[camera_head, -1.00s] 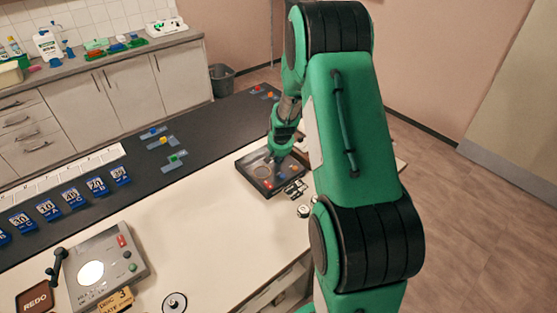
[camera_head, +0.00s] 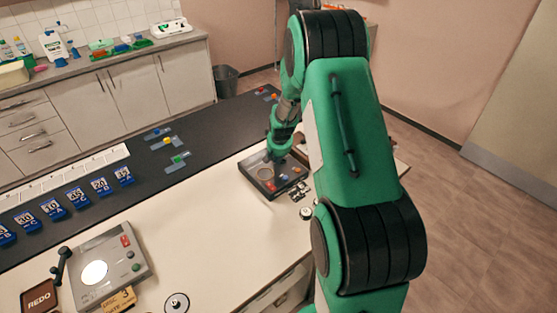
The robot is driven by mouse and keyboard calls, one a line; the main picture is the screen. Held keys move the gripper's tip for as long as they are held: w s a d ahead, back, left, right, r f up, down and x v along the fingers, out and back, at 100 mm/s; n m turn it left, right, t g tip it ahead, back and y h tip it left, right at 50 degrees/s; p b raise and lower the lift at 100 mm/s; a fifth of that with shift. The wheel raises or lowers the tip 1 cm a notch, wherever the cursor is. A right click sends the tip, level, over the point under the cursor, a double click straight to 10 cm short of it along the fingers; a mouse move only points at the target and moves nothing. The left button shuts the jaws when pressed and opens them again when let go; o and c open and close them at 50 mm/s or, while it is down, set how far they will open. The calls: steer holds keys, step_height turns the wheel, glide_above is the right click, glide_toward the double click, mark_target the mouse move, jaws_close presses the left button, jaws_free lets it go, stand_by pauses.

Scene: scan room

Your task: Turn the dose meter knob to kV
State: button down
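My gripper (camera_head: 274,160) is at the end of my green arm, pointing down over a dark box (camera_head: 251,179). The box has a round outline on its top and small red, blue and orange parts along its near side. The fingertips are small and dark against it, so I cannot tell whether they are open or touching. No kV mark or dose meter label is readable, and I cannot tell for sure which device is the dose meter. A small round knob-like piece (camera_head: 306,213) sits on the white table beside the box, close to my arm.
Blue numbered blocks (camera_head: 78,197) stand on the dark strip. The white table (camera_head: 200,225) between is clear.

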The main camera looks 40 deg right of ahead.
stand_by(0.8)
steer(key=shift+s+d, duration=0.5)
steer(key=shift+d, duration=0.05)
stand_by(0.4)
steer(key=shift+a, duration=0.4)
steer(key=a, duration=0.3)
steer(key=shift+s+a, duration=0.2)
steer(key=shift+a, duration=0.05)
steer(key=a+r+p, duration=0.1)
steer(key=a+r, duration=0.3)
steer(key=r, duration=0.5)
steer(key=shift+s+r+p, duration=0.15)
steer(key=shift+s+p, duration=0.15)
